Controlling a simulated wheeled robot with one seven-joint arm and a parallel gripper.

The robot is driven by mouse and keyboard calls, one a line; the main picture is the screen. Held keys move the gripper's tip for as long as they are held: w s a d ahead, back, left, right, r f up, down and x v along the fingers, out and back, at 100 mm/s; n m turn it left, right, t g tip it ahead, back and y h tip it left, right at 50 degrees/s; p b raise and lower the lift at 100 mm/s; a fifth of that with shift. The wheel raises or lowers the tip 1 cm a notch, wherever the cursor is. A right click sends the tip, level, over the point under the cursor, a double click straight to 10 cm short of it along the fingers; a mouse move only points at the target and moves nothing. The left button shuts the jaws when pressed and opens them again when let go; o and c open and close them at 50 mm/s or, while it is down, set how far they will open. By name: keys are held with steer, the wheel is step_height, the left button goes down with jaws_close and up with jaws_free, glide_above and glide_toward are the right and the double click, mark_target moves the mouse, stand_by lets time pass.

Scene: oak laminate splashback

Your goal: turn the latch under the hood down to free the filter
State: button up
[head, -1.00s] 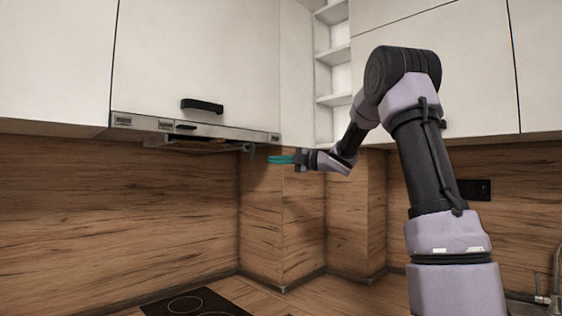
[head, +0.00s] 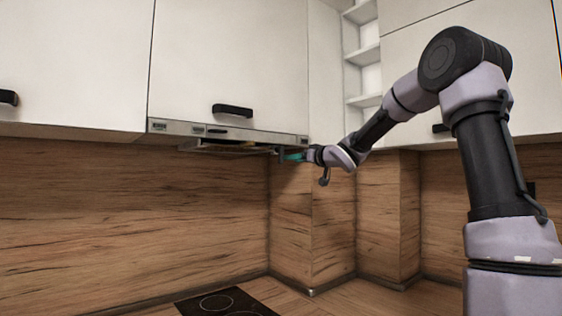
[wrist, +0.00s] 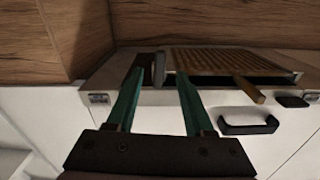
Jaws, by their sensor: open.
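The hood (head: 230,133) is a slim metal unit under the white wall cabinet in the head view. Its ribbed tan filter (wrist: 215,62) shows in the wrist view, with a tan bar (wrist: 248,90) sticking out from it. A short grey piece (wrist: 159,70), which looks like the latch, stands beside the filter's edge. My gripper (head: 288,157) is at the right end of the hood, just under it. In the wrist view its teal fingers are open, with the grey piece appearing between their tips. I cannot tell whether they touch it.
A black cabinet handle (head: 232,110) sits above the hood front; it also shows in the wrist view (wrist: 248,124). A wood-clad corner column (head: 290,215) stands right behind my gripper. A dark hob (head: 225,303) lies below. The space under the hood is clear.

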mark_target(281, 159)
steer(key=x, duration=0.8)
steer(key=shift+w, duration=0.15)
jaws_close()
